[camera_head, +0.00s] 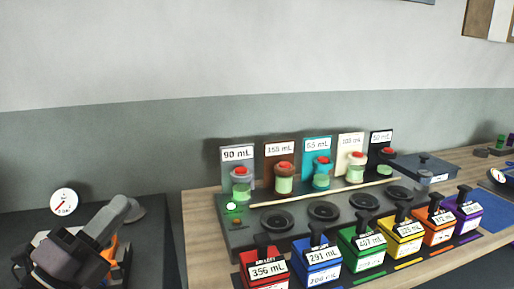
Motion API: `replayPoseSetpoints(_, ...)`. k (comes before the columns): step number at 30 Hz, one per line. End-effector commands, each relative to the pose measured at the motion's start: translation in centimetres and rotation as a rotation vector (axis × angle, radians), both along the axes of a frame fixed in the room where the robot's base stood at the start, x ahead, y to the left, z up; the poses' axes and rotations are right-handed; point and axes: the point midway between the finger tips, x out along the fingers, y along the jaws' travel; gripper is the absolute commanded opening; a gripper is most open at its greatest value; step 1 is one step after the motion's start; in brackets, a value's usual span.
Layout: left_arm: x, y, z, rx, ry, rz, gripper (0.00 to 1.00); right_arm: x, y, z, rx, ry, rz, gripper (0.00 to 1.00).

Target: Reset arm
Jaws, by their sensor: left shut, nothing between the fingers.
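My left gripper (72,258) is in the lower left corner of the head view, a dark grey shape over the dark counter. It is shut and empty, and it stands well left of the wooden table (205,215). Its fingertips are hard to make out at this angle. My right gripper is not in view.
A row of coloured labelled boxes, from a red one (266,269) to a purple one (467,213), lines the table's front. Behind them is a dark station with round wells (277,220) and several red-capped dispensers (241,183) before label panels. A round gauge (63,202) stands behind my gripper.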

Motion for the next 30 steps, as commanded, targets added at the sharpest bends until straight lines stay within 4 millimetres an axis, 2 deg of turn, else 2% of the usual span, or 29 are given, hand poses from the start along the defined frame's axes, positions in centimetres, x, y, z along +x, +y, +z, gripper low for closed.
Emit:
replayPoseSetpoints(1, 0.1, 1.2, -1.4, -0.143, 0.085, 0.05, 0.0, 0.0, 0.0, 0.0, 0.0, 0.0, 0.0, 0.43)
replayPoseSetpoints(5, 0.1, 4.3, -6.4, -0.473, 0.322, 0.203, 0.0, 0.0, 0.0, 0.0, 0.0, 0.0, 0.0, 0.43)
replayPoseSetpoints(8, -1.0, 6.2, -11.6, -0.702, 0.527, 0.335, 0.0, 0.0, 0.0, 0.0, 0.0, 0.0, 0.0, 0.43)
replayPoseSetpoints(12, -4.8, 7.0, -19.6, -0.979, 0.84, 0.532, 0.0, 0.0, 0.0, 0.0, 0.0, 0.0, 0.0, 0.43)
replayPoseSetpoints(16, -9.3, 6.3, -25.4, -1.156, 1.099, 0.69, 0.0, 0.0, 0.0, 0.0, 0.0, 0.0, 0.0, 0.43)
replayPoseSetpoints(18, -11.7, 5.5, -27.5, -1.219, 1.216, 0.758, 0.0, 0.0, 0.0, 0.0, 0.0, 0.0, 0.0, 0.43)
replayPoseSetpoints(21, -14.8, 4.4, -29.8, -1.29, 1.36, 0.841, 0.0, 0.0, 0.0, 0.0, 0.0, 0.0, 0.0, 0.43)
replayPoseSetpoints(24, -17.8, 3.2, -31.4, -1.343, 1.495, 0.915, 0.0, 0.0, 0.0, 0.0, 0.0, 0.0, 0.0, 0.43)
replayPoseSetpoints(29, -22.5, 1.0, -33.0, -1.407, 1.699, 1.019, 0.0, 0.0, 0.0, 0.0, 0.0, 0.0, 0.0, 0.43)
replayPoseSetpoints(30, -21.7, 1.1, -33.5, -1.407, 1.676, 0.993, 0.0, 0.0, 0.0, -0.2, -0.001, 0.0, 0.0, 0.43)
